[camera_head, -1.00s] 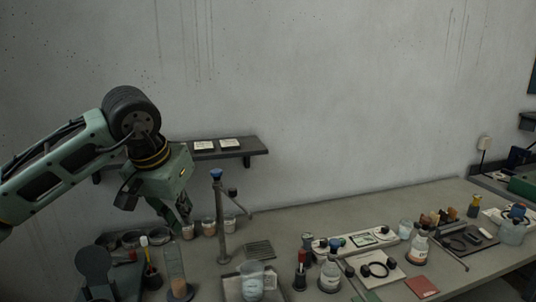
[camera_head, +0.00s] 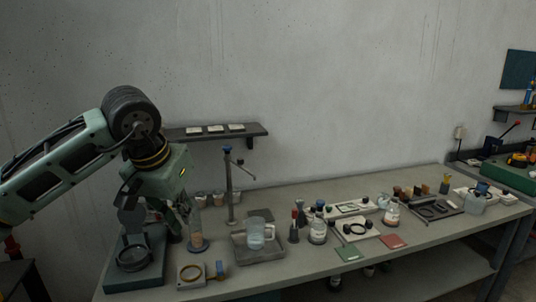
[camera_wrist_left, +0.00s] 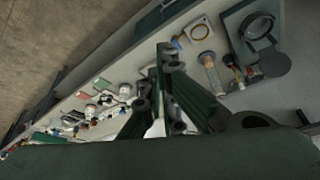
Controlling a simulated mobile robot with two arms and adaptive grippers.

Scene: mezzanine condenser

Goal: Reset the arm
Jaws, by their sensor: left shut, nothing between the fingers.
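My left arm comes in from the left in the head view, its green links and black joint in front of the wall. My left gripper (camera_head: 176,225) points down over the left end of the bench (camera_head: 420,236). Its fingers also show in the left wrist view (camera_wrist_left: 170,68); they are shut with nothing between them. In the head view the gripper is close in front of a tall cylinder with orange-brown contents (camera_head: 196,236); whether they touch cannot be told. My right gripper is not in view.
Near the left gripper are a dark stand with a round ring (camera_head: 135,258) and a tall metal stand (camera_head: 231,190). A glass beaker (camera_head: 256,236) stands on a tray. Bottles and small pads fill the middle and right. A wall shelf (camera_head: 215,132) is behind.

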